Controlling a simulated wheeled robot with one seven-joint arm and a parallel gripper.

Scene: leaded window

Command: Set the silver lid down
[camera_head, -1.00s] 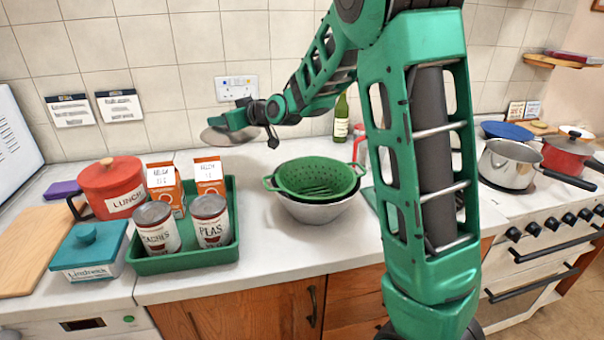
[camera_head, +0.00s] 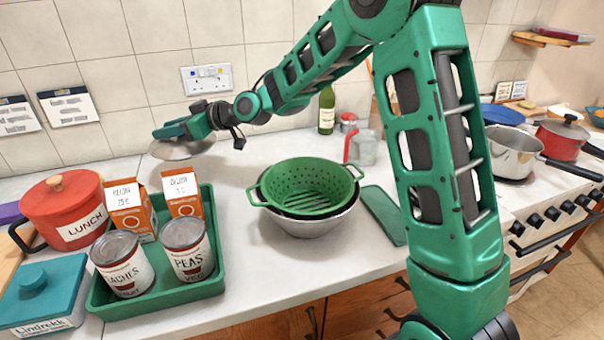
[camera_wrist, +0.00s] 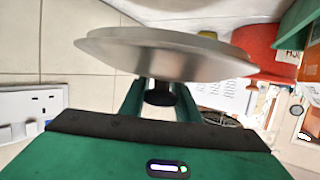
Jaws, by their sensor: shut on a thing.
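The silver lid (camera_head: 181,150) hangs from my gripper (camera_head: 172,132) near the tiled back wall, behind the orange cartons. In the wrist view, my gripper (camera_wrist: 160,97) is shut on the dark knob of the lid (camera_wrist: 165,53), and the metal disc spans the top of the picture. In the head view the lid looks low over the back of the white worktop (camera_head: 240,260); I cannot tell whether its rim touches it. The steel pot (camera_head: 514,152) on the hob at the right is open, with no lid on it.
A green tray (camera_head: 160,300) holds tins and cartons. A red lunch pot (camera_head: 64,205) and a teal box (camera_head: 45,295) stand left of it. A green colander (camera_head: 309,190) sits in a steel bowl. A double socket (camera_head: 206,79) is on the wall behind.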

